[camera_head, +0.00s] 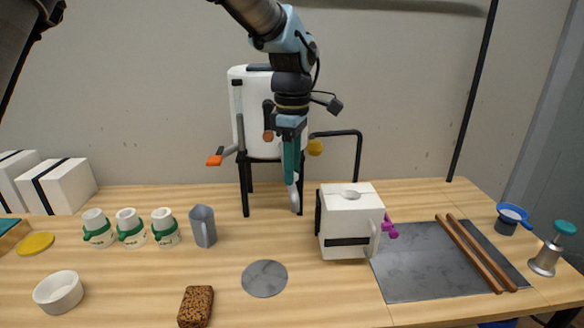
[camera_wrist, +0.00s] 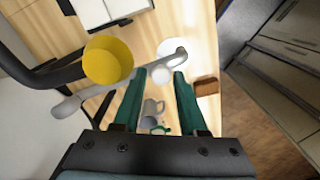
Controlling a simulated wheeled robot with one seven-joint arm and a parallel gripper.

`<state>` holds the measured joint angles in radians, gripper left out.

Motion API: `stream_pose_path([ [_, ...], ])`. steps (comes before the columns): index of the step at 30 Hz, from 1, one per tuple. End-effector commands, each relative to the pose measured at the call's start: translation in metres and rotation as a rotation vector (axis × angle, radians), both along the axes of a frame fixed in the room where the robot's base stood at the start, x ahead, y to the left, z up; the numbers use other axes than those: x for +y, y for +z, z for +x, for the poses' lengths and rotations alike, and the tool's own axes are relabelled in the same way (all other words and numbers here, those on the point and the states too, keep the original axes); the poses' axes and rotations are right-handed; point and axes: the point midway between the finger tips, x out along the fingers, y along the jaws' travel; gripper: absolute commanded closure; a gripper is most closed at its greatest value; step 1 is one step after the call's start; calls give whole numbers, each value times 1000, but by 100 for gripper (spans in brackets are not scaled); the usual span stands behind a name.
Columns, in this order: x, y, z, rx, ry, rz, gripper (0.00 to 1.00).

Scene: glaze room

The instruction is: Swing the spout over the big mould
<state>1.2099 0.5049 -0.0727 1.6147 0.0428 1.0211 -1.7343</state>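The spout is a pale grey pipe (camera_head: 294,196) with a bent end, standing out from the white tank (camera_head: 240,110). In the wrist view the spout (camera_wrist: 80,102) crosses at an angle past my fingertips. My gripper (camera_head: 292,180) has green fingers pointing down beside the spout. In the wrist view my gripper (camera_wrist: 160,75) has its fingers apart, with the pipe near the tips; I cannot tell whether they touch it. The white block with a black strap and a top hollow, apparently the big mould (camera_head: 350,208), stands on the table right of the spout.
A black pipe (camera_head: 340,133) with a yellow knob (camera_head: 315,147) is beside my gripper. An orange handle (camera_head: 214,160) is left. Cups with green bands (camera_head: 131,226), a grey jug (camera_head: 203,227) and a grey disc (camera_head: 265,278) are on the table. Rods (camera_head: 472,256) lie on a slab at right.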

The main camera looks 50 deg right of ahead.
Motion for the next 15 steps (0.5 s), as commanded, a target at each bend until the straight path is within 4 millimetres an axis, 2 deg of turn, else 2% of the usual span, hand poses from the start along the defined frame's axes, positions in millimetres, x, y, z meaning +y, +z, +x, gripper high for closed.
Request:
stream_pose_path([
  [1, 0, 0, 0, 0, 0, 1, 52],
  [5, 0, 0, -1, 1, -1, 0, 38],
  [15, -1, 6, -1, 0, -2, -1, 38],
])
